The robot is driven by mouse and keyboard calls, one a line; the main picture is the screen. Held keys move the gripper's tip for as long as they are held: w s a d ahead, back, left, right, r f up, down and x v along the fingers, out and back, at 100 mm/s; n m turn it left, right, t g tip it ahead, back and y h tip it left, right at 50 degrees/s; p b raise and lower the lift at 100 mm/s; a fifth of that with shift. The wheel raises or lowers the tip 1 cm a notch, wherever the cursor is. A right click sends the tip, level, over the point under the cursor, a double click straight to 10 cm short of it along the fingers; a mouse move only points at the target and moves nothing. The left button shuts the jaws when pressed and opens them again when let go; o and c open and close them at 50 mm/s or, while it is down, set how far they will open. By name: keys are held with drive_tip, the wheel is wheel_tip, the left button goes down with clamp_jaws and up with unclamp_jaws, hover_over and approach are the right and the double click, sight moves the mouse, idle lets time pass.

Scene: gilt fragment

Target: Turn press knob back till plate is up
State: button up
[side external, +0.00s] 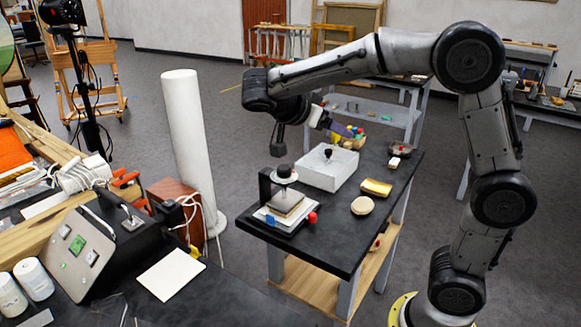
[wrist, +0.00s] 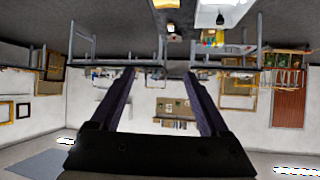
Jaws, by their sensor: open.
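The small press (side external: 266,190) stands on the near left part of the black-topped table, with a dark upright frame. Its dark round knob (side external: 283,170) is on top, above a pale round plate (side external: 285,179). A tan block (side external: 286,204) lies on the white base below, and a gap seems to show between plate and block. My gripper (side external: 345,130) is above the table, behind and right of the press, apart from the knob. In the wrist view my gripper (wrist: 158,74) has its two dark fingers spread with nothing between them. The press is not visible there.
A white box (side external: 327,168) with a black knob stands right of the press; a white box top also shows in the wrist view (wrist: 222,12). A yellow block (side external: 376,187), a round tan disc (side external: 362,206) and a red ball (side external: 312,217) are nearby. A white column (side external: 188,140) stands left.

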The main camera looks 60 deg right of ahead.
drive_tip(key=w+a+f+m+h, duration=0.25)
drive_tip(key=w+f+h, duration=0.2)
drive_tip(key=w, duration=0.55)
drive_tip(key=n+t+h, duration=0.1)
drive_tip(key=n+h, duration=0.1)
drive_tip(key=n, duration=0.3)
approach(284, 171)
drive_tip(key=f, duration=0.1)
drive_tip(key=shift+m, duration=0.25)
drive_tip(key=d, duration=1.4)
drive_tip(key=shift+d, duration=0.15)
drive_tip(key=shift+c, duration=0.2)
clamp_jaws()
